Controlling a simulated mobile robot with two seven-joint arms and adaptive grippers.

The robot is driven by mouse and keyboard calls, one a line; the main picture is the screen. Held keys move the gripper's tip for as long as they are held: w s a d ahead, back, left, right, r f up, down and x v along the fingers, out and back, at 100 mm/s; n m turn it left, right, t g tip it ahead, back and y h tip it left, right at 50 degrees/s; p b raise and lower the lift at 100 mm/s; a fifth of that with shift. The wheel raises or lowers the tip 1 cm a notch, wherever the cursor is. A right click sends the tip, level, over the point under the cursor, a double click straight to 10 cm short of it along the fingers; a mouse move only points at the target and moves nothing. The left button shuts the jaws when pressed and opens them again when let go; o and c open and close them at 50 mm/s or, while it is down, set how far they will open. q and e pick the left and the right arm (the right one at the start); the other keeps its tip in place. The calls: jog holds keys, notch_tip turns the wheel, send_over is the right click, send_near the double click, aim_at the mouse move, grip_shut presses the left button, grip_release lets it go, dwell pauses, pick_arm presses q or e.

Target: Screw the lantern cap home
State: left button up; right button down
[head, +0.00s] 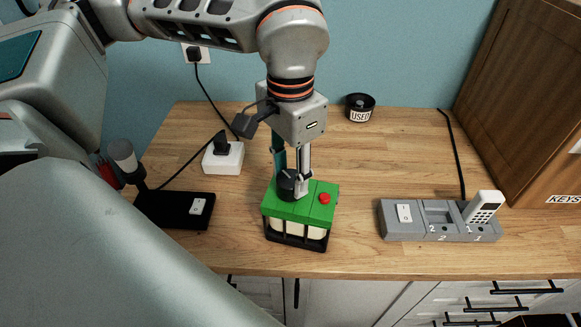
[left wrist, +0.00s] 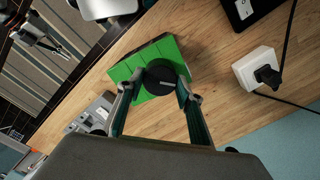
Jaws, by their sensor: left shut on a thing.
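The lantern (head: 297,228) stands upright on the wooden counter, with a green top (head: 318,208), a red button (head: 325,198) and pale cells in a black frame. The black round cap (head: 286,186) sits on the left part of the green top. My left gripper (head: 293,187) comes down from above and is shut on the cap. In the left wrist view the cap (left wrist: 160,83) lies between the two fingertips, with a pale line on its face. I cannot tell how deep the cap sits.
A white power block (head: 223,158) and a black base (head: 175,209) with a switch stand left. A grey dock (head: 420,221) holding a white handset (head: 484,207) stands right. A black "USED" tub (head: 360,107) is at the back. The counter (head: 400,150) between is clear.

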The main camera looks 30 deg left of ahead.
pick_arm(q)
jog(key=shift+m, duration=0.7)
jog(key=shift+m, duration=1)
jog(key=shift+o, duration=0.2)
jog(key=shift+d+m, duration=0.2)
jog(key=shift+m, duration=0.2)
jog(key=shift+a, duration=0.2)
jog(key=shift+c, duration=0.2)
jog(key=o, duration=0.9)
jog(key=c, duration=0.4)
